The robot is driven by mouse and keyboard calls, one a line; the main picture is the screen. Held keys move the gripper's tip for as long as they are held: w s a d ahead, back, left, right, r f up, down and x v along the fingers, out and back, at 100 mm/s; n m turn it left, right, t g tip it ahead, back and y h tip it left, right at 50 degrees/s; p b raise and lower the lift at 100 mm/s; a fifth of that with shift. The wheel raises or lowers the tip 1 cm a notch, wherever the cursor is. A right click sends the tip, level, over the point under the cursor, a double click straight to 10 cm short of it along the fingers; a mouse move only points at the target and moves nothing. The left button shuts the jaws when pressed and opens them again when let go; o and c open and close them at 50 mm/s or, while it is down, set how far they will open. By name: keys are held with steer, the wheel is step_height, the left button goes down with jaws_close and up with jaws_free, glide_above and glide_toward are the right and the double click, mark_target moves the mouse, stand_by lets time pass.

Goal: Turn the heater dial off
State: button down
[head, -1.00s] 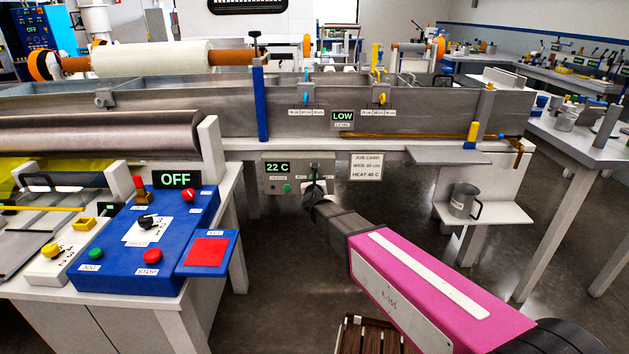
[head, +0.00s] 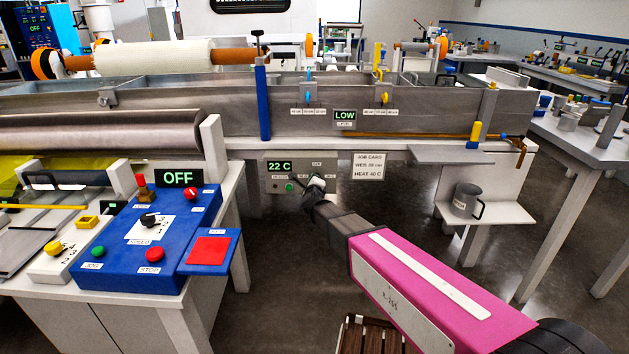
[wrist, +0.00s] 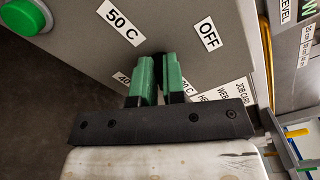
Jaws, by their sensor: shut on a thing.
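The heater box (head: 274,167) is a grey panel under the bath, with a green "22 C" display (head: 279,166) and a green button (head: 290,188), which also shows in the wrist view (wrist: 24,16). In the wrist view my gripper (wrist: 160,75) has its green finger pads shut on the dark heater dial (wrist: 160,57), mostly hidden between them. Labels "50 C" (wrist: 119,21) and "OFF" (wrist: 208,34) stand around the dial, with others partly covered by the fingers. In the head view my gripper (head: 316,184) covers the dial, so its pointer cannot be read.
A job card (head: 368,166) reading "HEAT 40 C" hangs right of the box. A blue control console (head: 130,250) stands at left. A metal jug (head: 465,200) sits on a low shelf at right. The floor below the box is clear.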

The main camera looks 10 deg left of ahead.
steer(key=shift+d+f+n, duration=0.15)
steer(key=shift+f+n, duration=0.2)
steer(key=shift+n, duration=3.55)
steer(key=shift+d+f+n, duration=0.15)
steer(key=shift+f+n, duration=0.15)
steer(key=shift+n, duration=3.6)
steer(key=shift+d+f+n, duration=0.15)
steer(key=shift+f+n, duration=0.2)
steer(key=shift+n, duration=3.55)
steer(key=c, duration=1.2)
jaws_free()
steer(key=shift+w, duration=0.1)
steer(key=shift+d, duration=0.1)
steer(key=v, duration=1.1)
